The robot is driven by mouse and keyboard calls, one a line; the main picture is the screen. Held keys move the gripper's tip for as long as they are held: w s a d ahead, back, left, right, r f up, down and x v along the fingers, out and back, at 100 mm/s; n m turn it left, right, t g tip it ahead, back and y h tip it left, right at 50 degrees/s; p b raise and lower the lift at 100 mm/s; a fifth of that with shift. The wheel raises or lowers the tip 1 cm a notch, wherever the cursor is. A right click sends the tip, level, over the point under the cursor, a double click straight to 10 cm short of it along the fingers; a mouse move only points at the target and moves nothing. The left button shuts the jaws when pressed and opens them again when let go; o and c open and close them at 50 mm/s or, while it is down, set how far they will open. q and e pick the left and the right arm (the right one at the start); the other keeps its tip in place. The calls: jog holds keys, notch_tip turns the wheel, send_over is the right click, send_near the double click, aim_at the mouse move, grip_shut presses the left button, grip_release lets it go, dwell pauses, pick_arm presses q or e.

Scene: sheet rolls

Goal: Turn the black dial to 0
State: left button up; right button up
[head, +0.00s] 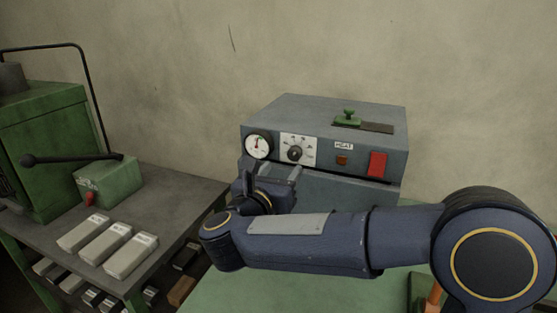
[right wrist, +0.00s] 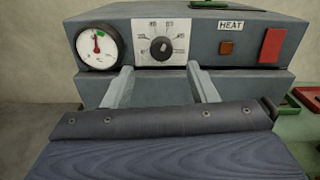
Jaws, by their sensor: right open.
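The black dial (head: 295,153) sits at the centre of a white scale plate on the front of a grey control box. In the right wrist view, the dial (right wrist: 162,48) shows between and just beyond the two fingertips; its pointer setting is too small to read surely. My right gripper (head: 270,168) is open and empty, in front of the box and a little below the dial. In the right wrist view, the gripper's two light fingers (right wrist: 160,69) are spread apart and do not visibly grip anything. My left gripper is not in view.
A round gauge (head: 258,145) is left of the dial; a HEAT label (head: 344,146), a brown button (head: 341,160) and a red switch (head: 377,164) are right. A green-handled part (head: 349,117) is on top. Left, a bench (head: 180,184) bears grey blocks (head: 131,256).

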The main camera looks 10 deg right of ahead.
aim_at(293, 156)
jog(key=p+x, duration=0.1)
jog(key=x, duration=0.6)
jog(key=shift+d, duration=0.1)
jog(key=c, duration=1)
jog(key=shift+o, duration=0.2)
